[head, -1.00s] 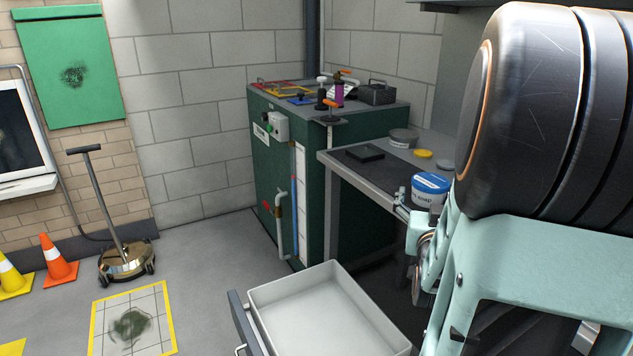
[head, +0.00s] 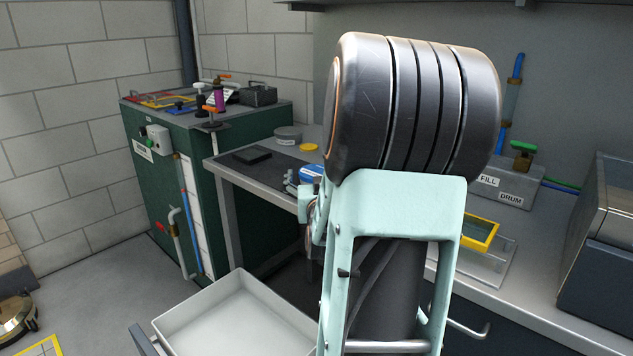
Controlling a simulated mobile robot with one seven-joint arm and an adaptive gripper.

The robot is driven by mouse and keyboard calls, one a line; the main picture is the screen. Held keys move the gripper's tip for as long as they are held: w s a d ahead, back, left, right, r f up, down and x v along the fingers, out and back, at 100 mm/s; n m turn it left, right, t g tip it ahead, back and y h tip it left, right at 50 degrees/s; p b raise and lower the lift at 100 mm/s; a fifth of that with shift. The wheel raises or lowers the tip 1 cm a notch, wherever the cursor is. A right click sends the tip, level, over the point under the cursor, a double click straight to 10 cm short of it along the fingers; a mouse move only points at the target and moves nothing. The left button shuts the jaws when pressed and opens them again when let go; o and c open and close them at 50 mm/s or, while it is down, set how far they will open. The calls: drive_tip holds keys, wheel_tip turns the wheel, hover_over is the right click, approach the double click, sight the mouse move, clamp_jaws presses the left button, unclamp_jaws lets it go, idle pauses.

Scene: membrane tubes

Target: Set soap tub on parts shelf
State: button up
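The soap tub (head: 311,173) shows only as a bit of blue lid and white side near the front edge of the grey workbench. My arm hides most of it. My gripper (head: 294,183) shows only in small part, a grey piece at the tub's left side, with the rest behind my pale green arm. I cannot tell whether its fingers touch the tub or how far apart they are. A dark shelf edge (head: 420,5) runs along the top of the view; I cannot tell whether it is the parts shelf.
An open white drawer (head: 235,318) juts out below the bench. A dark pad (head: 252,155), a grey tin (head: 288,134) and a yellow lid (head: 308,147) lie on the bench. A green cabinet (head: 155,190) stands left. A yellow-framed tray (head: 478,235) and a grey machine (head: 610,235) are right.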

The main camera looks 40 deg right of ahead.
drive_tip(key=c, duration=1.5)
drive_tip(key=shift+c, duration=0.2)
drive_tip(key=shift+r, duration=0.15)
